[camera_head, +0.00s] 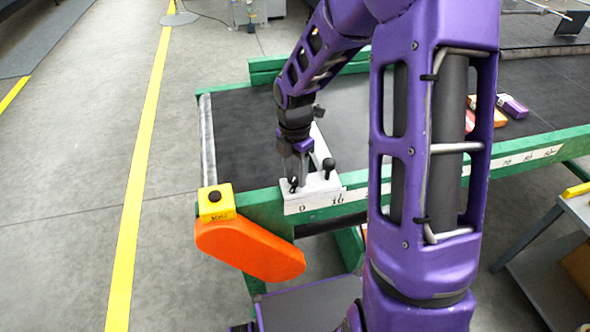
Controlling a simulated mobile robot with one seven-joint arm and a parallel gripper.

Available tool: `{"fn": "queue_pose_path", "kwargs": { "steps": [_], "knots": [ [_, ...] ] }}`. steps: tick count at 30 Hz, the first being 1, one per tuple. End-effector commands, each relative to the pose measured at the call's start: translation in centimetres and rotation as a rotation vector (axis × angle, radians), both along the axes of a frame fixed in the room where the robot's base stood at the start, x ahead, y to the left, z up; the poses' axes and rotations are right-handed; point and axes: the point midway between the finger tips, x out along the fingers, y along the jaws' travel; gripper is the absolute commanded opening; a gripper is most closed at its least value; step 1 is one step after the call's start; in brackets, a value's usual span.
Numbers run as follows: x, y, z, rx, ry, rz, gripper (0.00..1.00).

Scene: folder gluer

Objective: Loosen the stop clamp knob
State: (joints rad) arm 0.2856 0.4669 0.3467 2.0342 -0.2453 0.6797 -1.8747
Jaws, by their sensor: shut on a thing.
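The stop clamp is a pale block (311,193) seated on the green side rail of the conveyor, at the 0 to 10 end of the scale. A black knob (328,167) stands up on its right part. A second small black knob (293,184) is at its left part, under my gripper. A pale stop bar (320,146) reaches from the block over the belt. My gripper (295,176) points down at the left part of the block and is shut on the left knob. The fingertips are small here and partly hide the knob.
The green-framed conveyor (240,140) carries purple and orange cartons (512,106) farther right. A yellow button box (215,202) and an orange guard (250,250) are at its near left corner. A grey cart (550,250) stands at right. Floor on the left is clear.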

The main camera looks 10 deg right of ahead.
Motion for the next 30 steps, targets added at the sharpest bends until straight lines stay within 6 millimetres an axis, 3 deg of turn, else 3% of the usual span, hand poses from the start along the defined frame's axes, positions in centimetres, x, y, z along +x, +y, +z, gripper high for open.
{"fn": "queue_pose_path", "kwargs": {
  "steps": [10,11,15,25,30],
  "knots": [
    [0.1,0.0,0.0,-0.001,-0.003,0.002,0.00],
    [0.1,0.0,0.0,-0.001,-0.003,0.002,0.53],
    [0.1,0.0,0.0,0.000,-0.001,0.001,0.78],
    [0.0,0.0,0.2,0.000,-0.001,0.001,0.79],
    [0.2,0.0,2.1,-0.001,-0.005,0.000,0.79]
  ]
}}
